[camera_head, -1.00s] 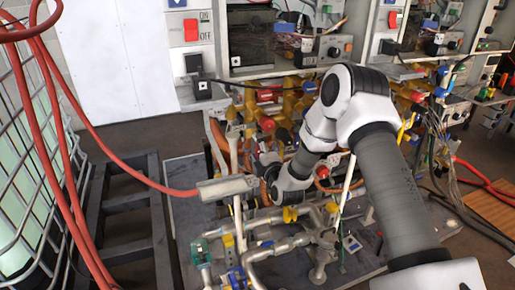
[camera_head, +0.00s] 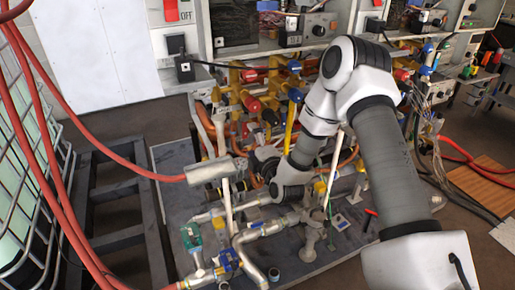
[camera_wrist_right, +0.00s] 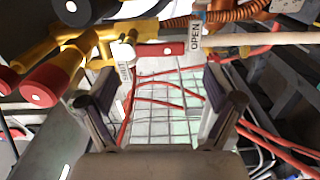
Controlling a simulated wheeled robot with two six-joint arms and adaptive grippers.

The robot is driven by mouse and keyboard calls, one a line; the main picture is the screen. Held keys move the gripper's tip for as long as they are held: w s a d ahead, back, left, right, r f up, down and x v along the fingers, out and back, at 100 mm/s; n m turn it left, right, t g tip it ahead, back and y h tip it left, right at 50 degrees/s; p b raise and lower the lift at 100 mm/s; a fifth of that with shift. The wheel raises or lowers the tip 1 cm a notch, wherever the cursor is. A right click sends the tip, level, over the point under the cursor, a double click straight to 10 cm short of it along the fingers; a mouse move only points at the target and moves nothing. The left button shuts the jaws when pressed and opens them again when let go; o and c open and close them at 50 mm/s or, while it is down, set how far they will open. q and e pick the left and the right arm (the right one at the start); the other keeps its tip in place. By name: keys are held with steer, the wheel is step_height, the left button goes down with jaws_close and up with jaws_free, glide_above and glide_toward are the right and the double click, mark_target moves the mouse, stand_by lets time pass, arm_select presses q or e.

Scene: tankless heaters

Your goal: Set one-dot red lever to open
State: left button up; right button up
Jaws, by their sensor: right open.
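A red lever (camera_wrist_right: 160,50) with a pale dot on it lies crosswise in the right wrist view, above and beyond my fingers. An OPEN label (camera_wrist_right: 195,37) sits at its right end and a SHUT label (camera_wrist_right: 125,72) stands below its left end. My right gripper (camera_wrist_right: 160,104) is open, with its two fingers spread and nothing between them. It points toward the lever and appears apart from it. In the head view my right gripper (camera_head: 264,160) is among the pipes, partly hidden by its own wrist. I cannot make out the lever there. My left gripper is not in view.
Yellow valves with red caps (camera_wrist_right: 40,96) crowd the left of the wrist view. A pale pipe (camera_wrist_right: 265,40) crosses at the right. A caged tank (camera_head: 25,180) stands at the left.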

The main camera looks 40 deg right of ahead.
steer(key=v, duration=0.5)
steer(key=shift+s+a, duration=0.1)
steer(key=shift+s, duration=0.15)
steer(key=shift+f, duration=0.1)
